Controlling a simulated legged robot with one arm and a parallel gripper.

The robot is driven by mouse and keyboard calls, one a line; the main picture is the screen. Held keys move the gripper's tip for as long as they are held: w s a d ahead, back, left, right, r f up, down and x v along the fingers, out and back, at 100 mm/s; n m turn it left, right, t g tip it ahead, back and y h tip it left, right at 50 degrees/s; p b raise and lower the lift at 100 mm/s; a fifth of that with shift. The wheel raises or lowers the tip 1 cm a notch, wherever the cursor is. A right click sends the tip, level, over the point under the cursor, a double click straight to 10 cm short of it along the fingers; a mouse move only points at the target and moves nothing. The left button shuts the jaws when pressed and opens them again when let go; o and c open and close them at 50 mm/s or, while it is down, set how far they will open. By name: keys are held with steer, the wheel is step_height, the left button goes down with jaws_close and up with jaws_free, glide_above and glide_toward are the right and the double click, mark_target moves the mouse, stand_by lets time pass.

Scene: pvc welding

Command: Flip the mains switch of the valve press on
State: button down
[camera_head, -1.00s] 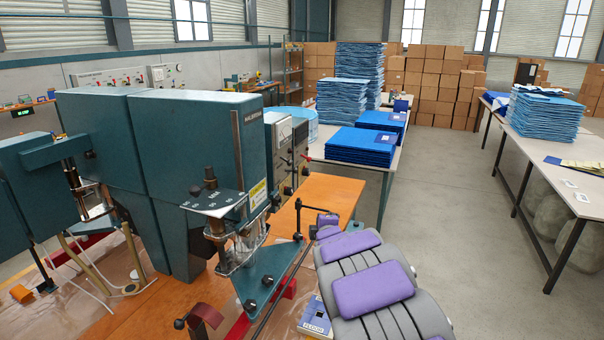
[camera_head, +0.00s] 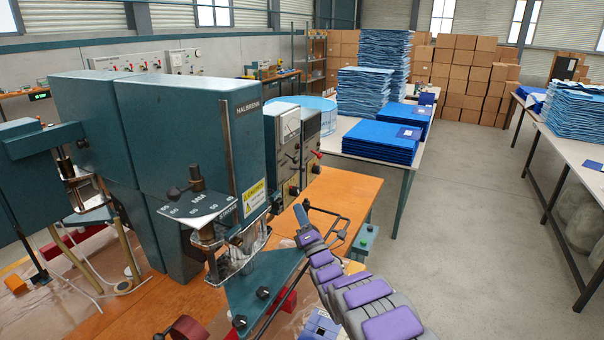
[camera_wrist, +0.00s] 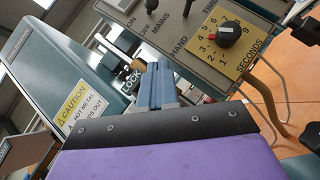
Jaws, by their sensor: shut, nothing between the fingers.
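The valve press (camera_head: 190,130) is a large teal machine at the left of the head view. Its grey control panel (camera_head: 291,160) stands on its right side, with a meter and knobs. In the wrist view the panel (camera_wrist: 180,50) is close, with MAINS lettering and a small dark toggle (camera_wrist: 151,5) at the top edge, partly cut off. A black and red SECONDS knob (camera_wrist: 229,36) sits on a yellow dial. My gripper (camera_head: 300,212) is shut and empty, in front of the press below the panel. In the wrist view its fingertips (camera_wrist: 155,80) point at the panel, below the toggle; contact cannot be told.
An orange bench (camera_head: 345,197) carries the press. A white table (camera_head: 350,130) with blue stacks stands behind. The floor (camera_head: 465,200) to the right is clear.

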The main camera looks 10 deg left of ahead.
steer(key=w+a+r+b, duration=0.2)
steer(key=w+r, duration=0.6)
steer(key=w, duration=0.1)
steer(key=shift+w+a+r+b, duration=0.15)
steer(key=shift+a+r+b, duration=0.05)
steer(key=shift+a+b, duration=0.2)
stand_by(1.0)
steer(key=shift+d, duration=0.15)
